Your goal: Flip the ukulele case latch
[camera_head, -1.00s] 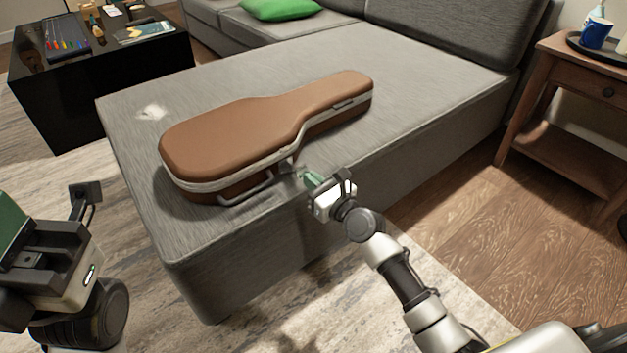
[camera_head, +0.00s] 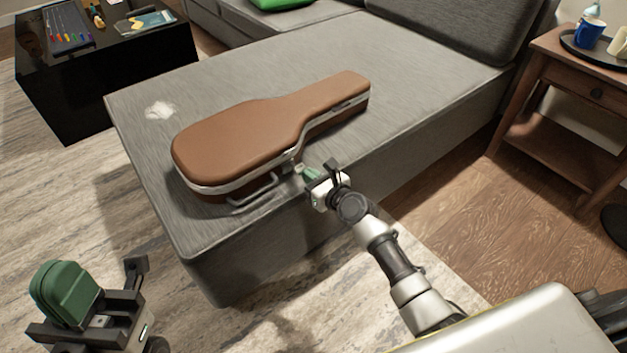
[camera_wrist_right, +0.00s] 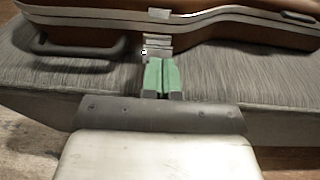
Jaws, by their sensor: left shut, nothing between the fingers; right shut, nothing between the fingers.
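The brown ukulele case (camera_head: 255,130) lies closed on the grey sofa seat, its pale rim and handle (camera_head: 255,192) facing me. The metal latch (camera_wrist_right: 157,42) is on the case's near side, right of the handle in the right wrist view; it is small in the head view. My right gripper (camera_head: 305,171) is shut and empty, its green fingertips (camera_wrist_right: 161,66) right at the lower end of the latch. I cannot tell whether they touch it. My left gripper (camera_head: 66,285) is shut and empty, low at the left, away from the case.
The grey sofa seat (camera_head: 420,90) has free room around the case. A black table (camera_head: 100,75) with pens stands at the back left. A wooden side table (camera_head: 560,75) with a tray and blue mug (camera_head: 590,33) stands at the right.

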